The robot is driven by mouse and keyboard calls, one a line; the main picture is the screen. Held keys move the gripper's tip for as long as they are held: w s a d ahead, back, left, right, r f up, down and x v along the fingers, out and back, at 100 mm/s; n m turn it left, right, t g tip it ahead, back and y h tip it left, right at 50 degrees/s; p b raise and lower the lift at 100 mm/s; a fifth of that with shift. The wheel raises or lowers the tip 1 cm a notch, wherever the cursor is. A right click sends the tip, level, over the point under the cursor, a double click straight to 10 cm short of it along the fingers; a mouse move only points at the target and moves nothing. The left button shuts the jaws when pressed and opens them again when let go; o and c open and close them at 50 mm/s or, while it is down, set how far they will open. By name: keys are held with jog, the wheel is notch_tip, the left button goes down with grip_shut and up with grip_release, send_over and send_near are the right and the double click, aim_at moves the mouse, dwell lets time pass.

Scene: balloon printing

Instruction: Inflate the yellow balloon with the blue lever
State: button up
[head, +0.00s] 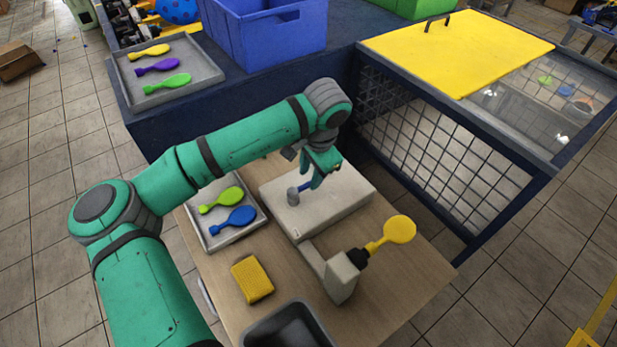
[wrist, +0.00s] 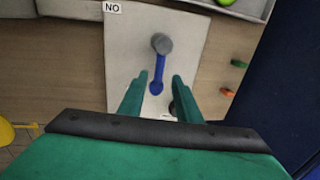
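The yellow balloon (head: 400,229) sits flat on the black nozzle (head: 357,258) of a grey post at the table's right. Part of it shows at the left edge of the wrist view (wrist: 6,131). The blue lever (head: 306,186) is on top of the pale machine box (head: 338,205), fixed to a round grey pivot (head: 293,197). In the wrist view the lever (wrist: 157,76) points from the pivot down toward my gripper. My gripper (head: 318,177) is over the box. Its fingers (wrist: 160,76) are open, one on each side of the lever's free end, with gaps visible.
A tray (head: 257,225) holds a green and a blue balloon. A yellow sponge (head: 252,280) and a dark bin (head: 252,334) are nearer the front. A mesh cage with a yellow lid (head: 458,50) stands behind right. Red and green knobs (wrist: 239,63) show beside the box.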

jog(key=shift+f, duration=0.6)
jog(key=shift+a+f, duration=0.3)
jog(key=shift+f, duration=0.3)
jog(key=shift+c, duration=0.7)
jog(key=shift+d, duration=0.1)
grip_shut()
